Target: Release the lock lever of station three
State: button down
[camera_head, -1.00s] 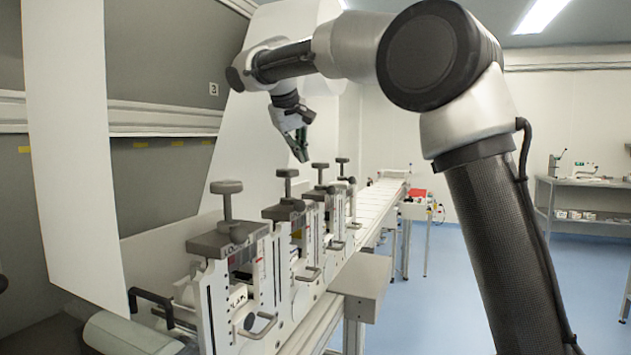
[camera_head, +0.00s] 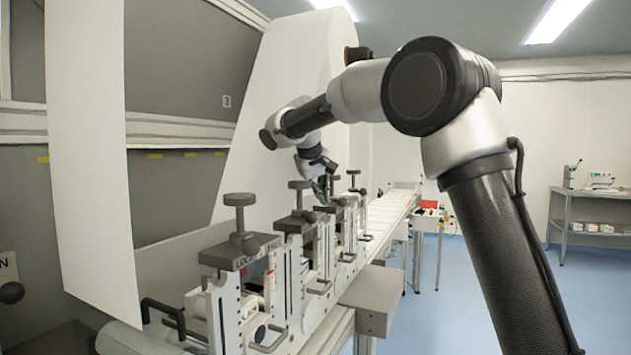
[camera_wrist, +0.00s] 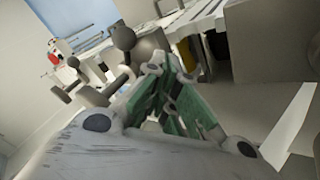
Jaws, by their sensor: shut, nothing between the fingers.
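Several alike white and grey stations stand in a row along the machine, each topped by a grey T-handle. My gripper points down, shut and empty, close above the second and third stations; contact cannot be told. In the wrist view its green-padded fingers (camera_wrist: 166,68) converge near a round grey knob (camera_wrist: 122,37).
A white web sheet (camera_head: 90,150) hangs at the left. A grey box (camera_head: 370,295) juts from the right side of the stations. A white conveyor (camera_head: 390,208) runs to the back. Open blue floor (camera_head: 470,310) lies right of the machine.

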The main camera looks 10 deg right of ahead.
aim_at(338, 206)
jog(key=shift+w+d+f, duration=0.1)
jog(key=shift+w+d, duration=0.1)
jog(key=shift+d, duration=0.6)
jog(key=shift+w+d+f, duration=0.1)
jog(key=shift+w+d, duration=0.1)
jog(key=shift+d, duration=0.55)
jog(key=shift+s+d+n+y, duration=0.1)
jog(key=shift+d+n+y, duration=0.3)
jog(key=shift+n, duration=0.2)
jog(key=shift+d+r+n+t+y, duration=0.1)
jog(key=shift+d+n+t+y, duration=0.4)
jog(key=shift+n, duration=0.4)
jog(key=d+n+y, duration=0.2)
jog(key=n, duration=0.1)
jog(key=shift+d+n, duration=0.1)
jog(key=shift+n, duration=0.2)
jog(key=shift+w+d+n+g+y, duration=0.15)
jog(key=shift+w+d+n+y, duration=0.55)
jog(key=shift+n, duration=0.55)
jog(key=shift+w+d+n+g+y, duration=0.15)
jog(key=shift+w+d+n+y, duration=0.55)
jog(key=shift+n, duration=0.55)
jog(key=shift+d, duration=0.2)
jog(key=shift+s, duration=0.1)
